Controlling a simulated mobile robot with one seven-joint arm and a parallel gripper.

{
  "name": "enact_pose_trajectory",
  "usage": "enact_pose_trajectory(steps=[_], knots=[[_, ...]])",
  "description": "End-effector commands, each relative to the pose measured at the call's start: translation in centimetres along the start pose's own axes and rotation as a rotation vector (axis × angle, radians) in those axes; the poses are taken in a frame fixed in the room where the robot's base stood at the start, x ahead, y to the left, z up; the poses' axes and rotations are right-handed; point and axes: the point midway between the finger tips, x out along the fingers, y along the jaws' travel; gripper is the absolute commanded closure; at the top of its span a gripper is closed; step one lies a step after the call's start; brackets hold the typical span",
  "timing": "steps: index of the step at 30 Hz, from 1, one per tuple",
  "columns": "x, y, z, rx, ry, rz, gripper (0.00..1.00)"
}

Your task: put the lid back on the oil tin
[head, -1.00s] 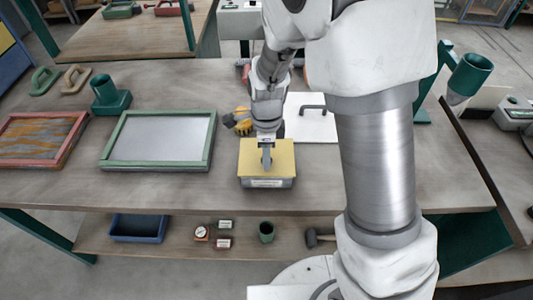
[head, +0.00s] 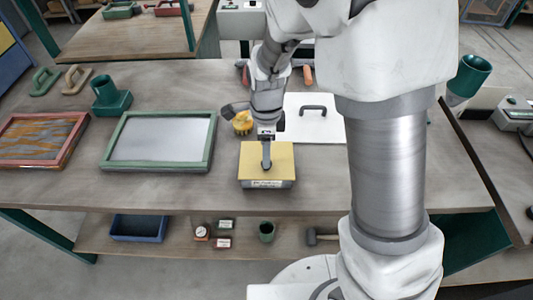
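The oil tin appears to be the low grey box (head: 267,184) with a pale label on its front, near the front edge of the workbench. Its flat yellow lid (head: 281,165) covers the top and looks level, with no clear gap at the front. My gripper (head: 266,162) points straight down at the middle of the lid, its tip at or just above the surface. Only one narrow finger shows, so its opening is hidden. Any knob under the fingertips is hidden too.
A green-framed screen (head: 208,150) and a red-framed panel (head: 75,139) lie to the left. A white board with a dark handle (head: 318,108) and a yellow object (head: 242,122) lie behind. Below is a shelf with a blue tray (head: 138,228). Bench beside the tin is clear.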

Motion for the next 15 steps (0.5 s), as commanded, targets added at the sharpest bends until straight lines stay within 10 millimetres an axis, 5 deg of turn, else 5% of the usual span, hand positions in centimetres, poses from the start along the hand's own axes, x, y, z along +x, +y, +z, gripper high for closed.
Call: enact_pose_trajectory(steps=[9, 15], knots=[[-7.2, 0.0, 0.1, 0.0, -0.003, -0.004, 0.34], [-9.5, 0.0, 0.0, 0.0, -0.001, -0.001, 0.34]])
